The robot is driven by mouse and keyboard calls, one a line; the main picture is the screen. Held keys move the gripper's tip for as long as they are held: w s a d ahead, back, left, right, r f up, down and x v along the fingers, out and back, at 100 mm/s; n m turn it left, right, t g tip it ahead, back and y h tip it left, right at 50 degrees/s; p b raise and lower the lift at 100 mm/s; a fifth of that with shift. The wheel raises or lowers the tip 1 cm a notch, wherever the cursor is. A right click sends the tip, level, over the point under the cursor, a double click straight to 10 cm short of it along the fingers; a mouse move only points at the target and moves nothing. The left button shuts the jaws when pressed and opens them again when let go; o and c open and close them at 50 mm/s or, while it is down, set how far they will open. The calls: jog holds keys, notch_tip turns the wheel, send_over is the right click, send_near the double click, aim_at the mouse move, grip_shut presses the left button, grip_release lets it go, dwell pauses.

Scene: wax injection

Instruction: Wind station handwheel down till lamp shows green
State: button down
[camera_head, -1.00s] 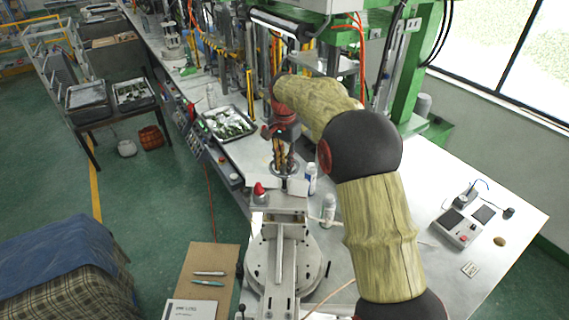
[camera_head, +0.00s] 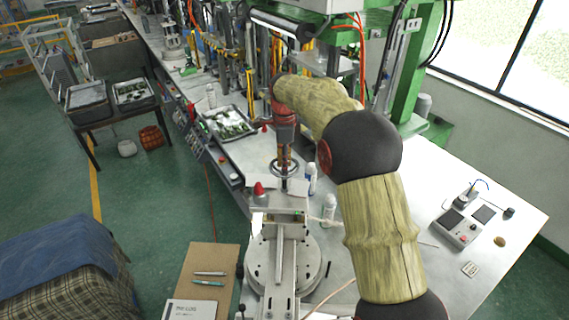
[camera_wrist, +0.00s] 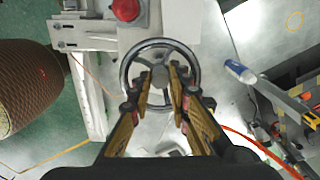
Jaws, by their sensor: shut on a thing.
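The station handwheel (camera_head: 285,177) is a grey metal wheel lying flat above the bench, behind the pale machine head. In the wrist view its round rim (camera_wrist: 158,42) and hub show from above. My gripper (camera_head: 285,160) points straight down over the wheel. Its fingers (camera_wrist: 159,76) reach inside the rim, one on each side of the hub, and are shut on the wheel's centre; the exact contact is partly hidden. The dome lamp (camera_head: 259,188) stands just left of the wheel and looks red. It is also red in the wrist view (camera_wrist: 126,10).
White bottles (camera_head: 329,208) stand close to the right of the wheel. A metal tray (camera_head: 228,123) with green pieces lies behind it to the left. A small control box (camera_head: 458,228) sits on the right of the bench. The bench between is mostly clear.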

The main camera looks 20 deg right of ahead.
jog(key=shift+w+r+m, duration=0.1)
jog(key=shift+r+m, duration=0.15)
jog(key=shift+m, duration=0.45)
jog(key=c, duration=2)
grip_release()
jog(key=shift+o, duration=0.4)
jog(key=shift+f, duration=0.1)
notch_tip(320, 180, up, 12)
